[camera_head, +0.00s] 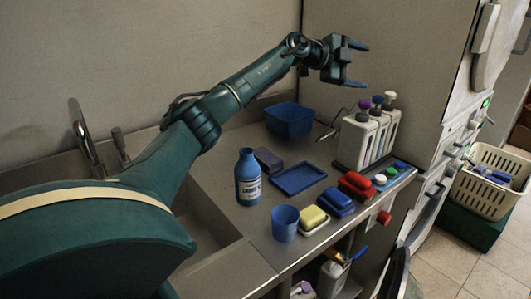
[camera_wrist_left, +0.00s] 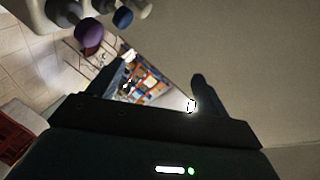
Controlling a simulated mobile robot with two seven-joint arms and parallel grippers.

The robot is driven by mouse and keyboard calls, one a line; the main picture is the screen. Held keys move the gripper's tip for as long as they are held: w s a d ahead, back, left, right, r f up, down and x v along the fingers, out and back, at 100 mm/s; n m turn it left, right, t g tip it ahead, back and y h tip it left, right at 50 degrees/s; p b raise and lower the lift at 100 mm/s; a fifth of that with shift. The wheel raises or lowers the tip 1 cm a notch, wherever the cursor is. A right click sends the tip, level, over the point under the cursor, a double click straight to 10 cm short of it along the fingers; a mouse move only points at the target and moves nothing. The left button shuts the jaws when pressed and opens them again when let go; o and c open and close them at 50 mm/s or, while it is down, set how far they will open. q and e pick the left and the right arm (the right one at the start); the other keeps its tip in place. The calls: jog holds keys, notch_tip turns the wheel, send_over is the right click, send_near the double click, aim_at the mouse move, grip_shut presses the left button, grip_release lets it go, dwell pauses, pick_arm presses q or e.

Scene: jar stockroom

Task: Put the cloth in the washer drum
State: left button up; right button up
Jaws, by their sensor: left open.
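My left gripper (camera_head: 359,66) is open and empty, raised above the back of the counter with its fingers pointing right toward the tall machine. In the left wrist view one dark finger (camera_wrist_left: 205,98) shows against a pale surface. A pale machine (camera_head: 425,65) stands at the right, with part of a rounded door (camera_head: 490,45) at the top right edge. A dark, open-looking rounded door (camera_head: 395,277) shows low down. I cannot see into a drum. I cannot make out a cloth for certain. My right gripper is out of view.
The counter holds a blue bin (camera_head: 289,120), a blue bottle (camera_head: 248,178), a blue tray (camera_head: 299,178), a blue cup (camera_head: 285,223), several brushes or sponges and white dispensers (camera_head: 356,142). A cream basket (camera_head: 487,190) with mixed items stands at the right. A sink (camera_head: 205,235) lies below my arm.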

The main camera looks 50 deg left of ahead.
pick_arm(q)
jog(key=s+f+m+g+y, duration=0.2)
jog(key=s+f+g, duration=0.25)
jog(key=f, duration=0.35)
jog(key=g+y+b, duration=0.1)
jog(key=g+y, duration=0.8)
send_near(266, 156)
jog(key=f, duration=0.1)
jog(key=a+f, duration=0.1)
jog(key=shift+w+a+f+n, duration=0.2)
jog(key=shift+w+f+n, duration=0.1)
jog(key=shift+w+f, duration=0.1)
jog(key=shift+s+x, duration=0.15)
jog(key=shift+x, duration=1.2)
jog(key=shift+s+x, duration=0.15)
jog(key=shift+x, duration=1.2)
jog(key=c, duration=1.1)
jog(key=shift+r, duration=0.1)
jog(key=shift+c, duration=0.2)
